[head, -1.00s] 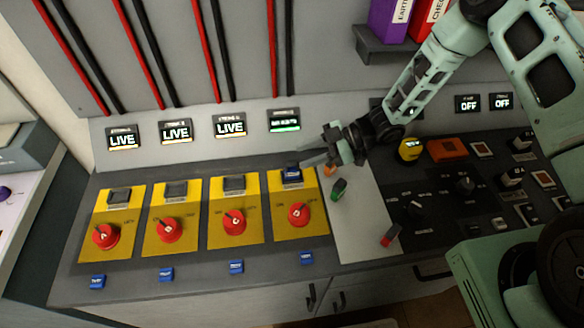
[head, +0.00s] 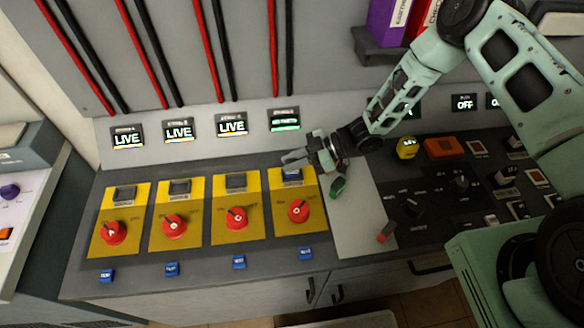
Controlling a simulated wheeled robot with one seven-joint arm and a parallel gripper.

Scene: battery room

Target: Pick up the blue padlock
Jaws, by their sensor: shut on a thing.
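The blue padlock (head: 292,175) shows as a small blue shape at the top of the fourth yellow switch panel (head: 279,225), right at my fingertips. My gripper (head: 296,164) reaches in from the right, above the top of that panel, and is shut on the padlock. The fingers and the small size hide the padlock's shackle. I cannot tell whether it touches the panel.
A green item (head: 338,187) and a red one (head: 384,232) lie on the pale mat (head: 362,218). Red rotary knobs (head: 298,211) stand up from the yellow panels. Several blue tags (head: 306,253) line the front edge. A yellow round device (head: 407,148) stands at right.

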